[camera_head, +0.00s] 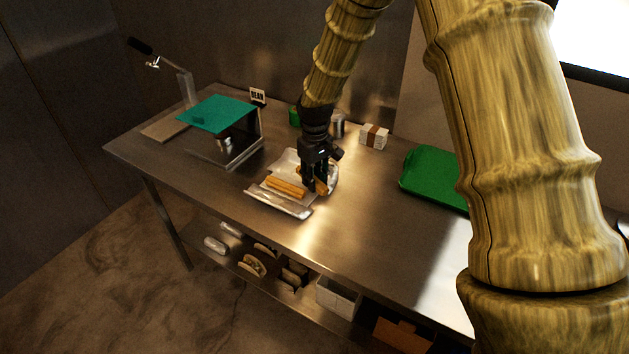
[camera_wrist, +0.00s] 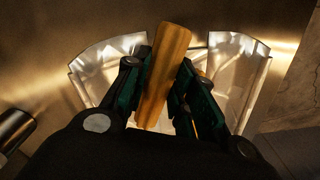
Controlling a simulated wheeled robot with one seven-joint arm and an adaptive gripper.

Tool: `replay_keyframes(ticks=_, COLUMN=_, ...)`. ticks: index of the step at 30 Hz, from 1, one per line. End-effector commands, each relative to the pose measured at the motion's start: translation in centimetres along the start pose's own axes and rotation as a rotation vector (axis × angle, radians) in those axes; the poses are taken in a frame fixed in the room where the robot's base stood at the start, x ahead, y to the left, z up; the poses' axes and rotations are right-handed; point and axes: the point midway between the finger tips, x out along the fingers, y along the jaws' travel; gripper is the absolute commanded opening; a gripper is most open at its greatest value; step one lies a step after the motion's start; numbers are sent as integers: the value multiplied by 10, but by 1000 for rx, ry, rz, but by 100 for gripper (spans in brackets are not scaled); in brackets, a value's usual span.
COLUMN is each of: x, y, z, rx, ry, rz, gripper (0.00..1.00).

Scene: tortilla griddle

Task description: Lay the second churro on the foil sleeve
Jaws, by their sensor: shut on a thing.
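The shiny foil sleeve (camera_head: 279,204) lies open on the steel table, with raised edges. One golden-brown churro (camera_head: 286,187) lies on its left part. My gripper (camera_head: 316,182) is over the right part of the foil, shut on another churro (camera_head: 322,188). In the wrist view the held churro (camera_wrist: 165,72) sits between my fingers (camera_wrist: 163,88), tilted slightly, with the foil (camera_wrist: 238,62) behind it on both sides. I cannot tell whether the held churro touches the foil. My fingers hide part of the sleeve and most of the other churro there.
A press-like stand with a teal top (camera_head: 217,114) is left of the foil. A green tray (camera_head: 432,178) lies at the right, and a small banded box (camera_head: 374,136) stands at the back. The table between foil and tray is clear. A lower shelf holds several items.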

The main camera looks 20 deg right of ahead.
Motion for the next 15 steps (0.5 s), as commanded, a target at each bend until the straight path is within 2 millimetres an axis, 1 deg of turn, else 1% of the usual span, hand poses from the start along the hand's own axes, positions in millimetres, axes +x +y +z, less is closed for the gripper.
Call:
replay_keyframes(ticks=3, x=11, y=0, z=0, rx=0, ry=-2, rz=0, gripper=4)
replay_keyframes(ticks=6, x=17, y=0, z=0, rx=0, ry=1, rz=0, gripper=4)
replay_keyframes(ticks=15, x=20, y=0, z=0, rx=0, ry=1, rz=0, gripper=4)
